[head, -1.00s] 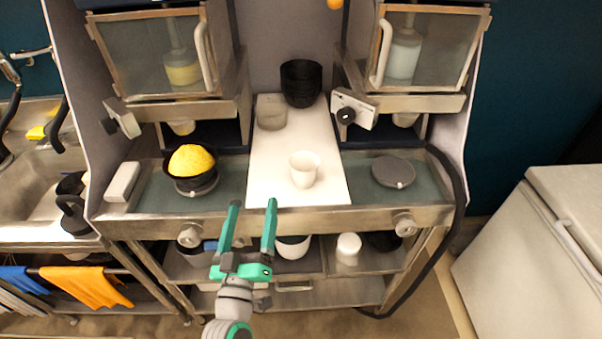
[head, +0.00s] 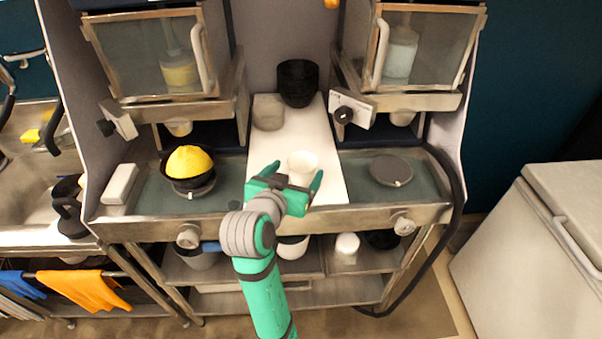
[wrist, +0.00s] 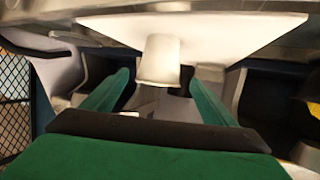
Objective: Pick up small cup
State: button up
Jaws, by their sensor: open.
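A small white cup (head: 303,163) stands upright on the white board (head: 322,192) in the middle of the counter. In the head view its lower part is hidden behind my gripper (head: 296,176). My gripper is open, just in front of the cup on its near side. In the wrist view the cup (wrist: 160,60) shows beyond and between the two green fingers (wrist: 160,95), with room on both sides. I cannot tell whether a finger touches it.
Stacked black bowls (head: 298,83) stand at the back of the board. A black bowl with a yellow heap (head: 190,160) sits on the left, and a grey round disc (head: 391,170) lies on the right. Dispensers with glass fronts hang above both sides. The counter's metal front edge (head: 350,219) runs below my gripper.

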aim_at(306, 162)
jog(key=x, duration=0.9)
jog(key=shift+d+f, duration=0.1)
jog(key=shift+f, duration=0.05)
jog(key=shift+c, duration=0.5)
jog(key=c, duration=1)
